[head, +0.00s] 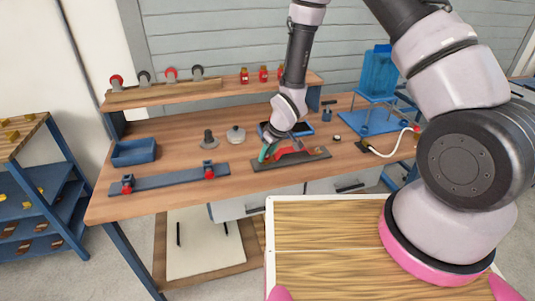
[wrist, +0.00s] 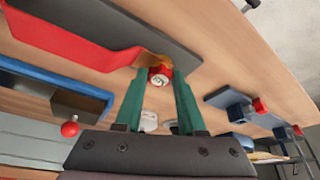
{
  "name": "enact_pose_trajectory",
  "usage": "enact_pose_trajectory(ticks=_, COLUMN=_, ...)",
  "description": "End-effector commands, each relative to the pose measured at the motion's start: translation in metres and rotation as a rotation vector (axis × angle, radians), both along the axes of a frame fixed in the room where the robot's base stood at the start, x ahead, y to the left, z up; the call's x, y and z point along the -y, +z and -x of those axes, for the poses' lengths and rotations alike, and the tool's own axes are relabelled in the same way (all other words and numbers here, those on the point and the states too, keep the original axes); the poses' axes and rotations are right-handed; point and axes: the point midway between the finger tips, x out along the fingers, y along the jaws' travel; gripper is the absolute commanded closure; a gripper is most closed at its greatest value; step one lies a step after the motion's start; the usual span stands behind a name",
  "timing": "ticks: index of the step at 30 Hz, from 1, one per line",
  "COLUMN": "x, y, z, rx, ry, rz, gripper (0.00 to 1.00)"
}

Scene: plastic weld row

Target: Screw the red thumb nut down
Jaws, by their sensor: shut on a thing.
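My gripper (head: 264,155) is at the left end of a dark base plate (head: 318,155) on the workbench. In the wrist view, the green fingers of my gripper (wrist: 160,80) are closed around the red thumb nut (wrist: 159,79), which has a pale centre. The nut sits at the orange-brown end of a long red strip (wrist: 70,40) on the dark plate (wrist: 150,20). In the head view the red strip (head: 290,151) lies on the plate, and the nut is hidden by my gripper. How far down the nut sits cannot be told.
Left of the plate lies a grey-blue bar (head: 168,179) with two red-knobbed clamps. Behind it stand a blue bin (head: 134,152) and two grey parts (head: 235,134). A blue stand (head: 375,95) and a pale cable (head: 390,152) are at the right. Bare wood lies along the bench front.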

Motion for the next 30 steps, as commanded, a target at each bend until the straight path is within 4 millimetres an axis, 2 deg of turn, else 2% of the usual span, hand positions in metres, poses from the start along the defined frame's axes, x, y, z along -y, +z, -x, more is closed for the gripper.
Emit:
enact_pose_trajectory(ticks=11, x=-0.0077, y=0.0013, z=-0.0016, rx=0.010, ry=-0.539, rz=-0.003, gripper=1.00)
enact_pose_trajectory(ticks=12, x=-0.0065, y=0.0015, z=-0.0026, rx=0.011, ry=-0.577, rz=-0.004, gripper=0.57)
enact_pose_trajectory(ticks=14, x=-0.0050, y=0.0016, z=-0.0034, rx=0.009, ry=-0.571, rz=-0.006, gripper=0.34)
enact_pose_trajectory(ticks=15, x=-0.0050, y=0.0014, z=-0.0031, rx=0.009, ry=-0.570, rz=-0.005, gripper=0.26)
enact_pose_trajectory(ticks=25, x=-0.0039, y=-0.0002, z=-0.0003, rx=0.003, ry=-0.567, rz=-0.001, gripper=0.26)
enact_pose_trajectory(ticks=26, x=-0.0039, y=-0.0003, z=-0.0001, rx=0.002, ry=-0.567, rz=0.000, gripper=0.21)
enact_pose_trajectory(ticks=27, x=-0.0038, y=-0.0005, z=0.0001, rx=0.002, ry=-0.567, rz=0.000, gripper=0.06)
enact_pose_trajectory(ticks=30, x=-0.0030, y=-0.0007, z=0.0002, rx=0.001, ry=-0.568, rz=0.002, gripper=0.04)
